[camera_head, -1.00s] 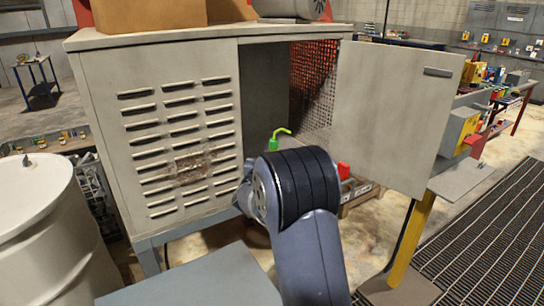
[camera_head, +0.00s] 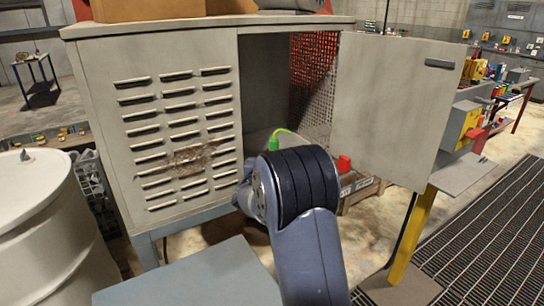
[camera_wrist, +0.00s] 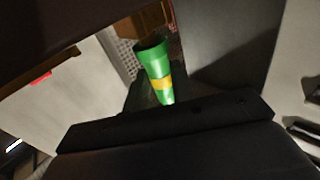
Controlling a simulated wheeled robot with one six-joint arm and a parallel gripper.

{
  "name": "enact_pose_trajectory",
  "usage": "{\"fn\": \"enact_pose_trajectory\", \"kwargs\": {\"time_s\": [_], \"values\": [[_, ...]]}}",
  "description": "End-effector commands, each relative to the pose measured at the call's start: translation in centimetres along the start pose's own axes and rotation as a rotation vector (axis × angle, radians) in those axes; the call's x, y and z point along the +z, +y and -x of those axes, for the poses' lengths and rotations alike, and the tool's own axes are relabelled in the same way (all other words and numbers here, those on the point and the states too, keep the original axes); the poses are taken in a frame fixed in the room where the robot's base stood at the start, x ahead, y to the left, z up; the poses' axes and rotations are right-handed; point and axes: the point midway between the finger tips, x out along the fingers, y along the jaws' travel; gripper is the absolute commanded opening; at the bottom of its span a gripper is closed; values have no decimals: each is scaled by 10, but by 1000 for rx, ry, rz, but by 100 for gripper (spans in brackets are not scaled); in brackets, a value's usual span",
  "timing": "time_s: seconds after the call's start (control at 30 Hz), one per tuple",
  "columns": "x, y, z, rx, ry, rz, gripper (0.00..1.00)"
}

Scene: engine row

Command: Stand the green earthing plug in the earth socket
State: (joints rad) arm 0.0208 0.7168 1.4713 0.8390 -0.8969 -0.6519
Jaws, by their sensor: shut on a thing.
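The green plug (camera_wrist: 154,68) with a yellow band is in the middle of the wrist view. My gripper (camera_wrist: 160,100) is shut on it; its dark body covers the plug's near part. In the head view a small part of the green plug (camera_head: 271,144) and its green lead (camera_head: 288,132) show above my dark wrist, in front of the open cabinet bay. My fingers are hidden there behind my arm. I cannot make out the earth socket in either view.
The grey cabinet (camera_head: 133,75) has a louvred front at left and an open door (camera_head: 395,110) at right of the bay. A white drum (camera_head: 35,225) stands at lower left. A red object (camera_head: 343,163) shows beneath the door side. A yellow post (camera_head: 415,235) stands at right.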

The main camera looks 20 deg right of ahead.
Motion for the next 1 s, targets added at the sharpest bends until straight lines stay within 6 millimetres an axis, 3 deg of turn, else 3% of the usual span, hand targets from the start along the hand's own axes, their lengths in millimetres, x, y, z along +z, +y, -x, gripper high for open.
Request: {"fn": "enact_pose_trajectory", "kwargs": {"time_s": [0.07, 0.1, 0.4, 0.73, 1.0], "values": [[3, 0, 0, 0, 1, 0, 0], [3, 0, 0, 0, 1, 0, 24], [2, 0, 0, 0, 1, 0, 49], [2, 0, 6, -1, 0, 0, 49], [4, -1, 52, -4, 0, 0, 49]]}}
